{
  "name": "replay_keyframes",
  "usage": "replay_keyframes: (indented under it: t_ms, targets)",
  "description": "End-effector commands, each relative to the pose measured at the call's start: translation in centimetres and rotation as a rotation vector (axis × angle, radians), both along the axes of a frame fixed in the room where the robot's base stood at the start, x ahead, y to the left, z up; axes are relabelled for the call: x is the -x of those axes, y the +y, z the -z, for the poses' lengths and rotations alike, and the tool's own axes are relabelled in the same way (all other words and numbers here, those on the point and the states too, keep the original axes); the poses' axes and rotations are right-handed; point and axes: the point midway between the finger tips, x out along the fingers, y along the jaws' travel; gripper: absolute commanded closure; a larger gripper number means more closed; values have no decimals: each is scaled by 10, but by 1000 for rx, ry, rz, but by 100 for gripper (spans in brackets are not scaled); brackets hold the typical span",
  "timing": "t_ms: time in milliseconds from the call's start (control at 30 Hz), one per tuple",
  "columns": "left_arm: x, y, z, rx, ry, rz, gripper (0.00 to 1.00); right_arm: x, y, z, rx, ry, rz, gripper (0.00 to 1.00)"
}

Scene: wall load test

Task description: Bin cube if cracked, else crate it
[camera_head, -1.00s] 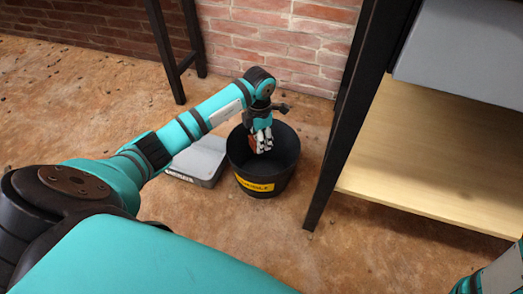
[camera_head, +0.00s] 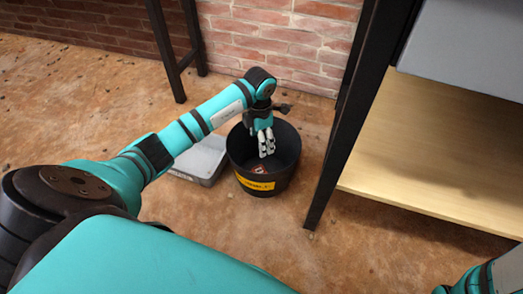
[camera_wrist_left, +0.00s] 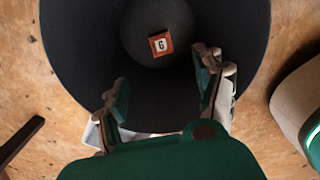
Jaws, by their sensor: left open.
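The cube (camera_wrist_left: 161,44) is orange-red with a white label reading "6". It lies on the floor of the black bin (camera_head: 240,172), which has a yellow label on its front. The cube also shows as a small red patch in the head view (camera_head: 258,168); I cannot make out any crack. My left gripper (camera_head: 266,150) points down into the bin's mouth. In the left wrist view its fingers (camera_wrist_left: 162,72) are spread and empty, apart from the cube. My right gripper is not in view; only part of the right arm shows at the lower right.
A flat grey box (camera_head: 203,158) sits on the floor against the bin's left side. A dark-framed rack with a wooden shelf (camera_head: 440,150) and a grey container (camera_head: 465,45) above it stands close on the right. A brick wall is behind; the front floor is clear.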

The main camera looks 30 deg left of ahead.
Motion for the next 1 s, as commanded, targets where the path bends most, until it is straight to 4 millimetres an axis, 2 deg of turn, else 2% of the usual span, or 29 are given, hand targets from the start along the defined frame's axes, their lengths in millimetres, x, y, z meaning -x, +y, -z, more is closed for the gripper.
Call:
replay_keyframes:
  t_ms: [167,400,600,800,1000]
  targets:
    - [-1,1,-18,-2,-3,-1,30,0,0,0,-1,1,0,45]
    - [-2,1,-70,-2,-5,1,30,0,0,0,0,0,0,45]
    - [-1,0,-104,0,-4,0,30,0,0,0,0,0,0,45]
    - [0,0,-119,-1,0,1,30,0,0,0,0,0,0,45]
    - [0,0,-120,0,0,0,30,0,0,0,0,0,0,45]
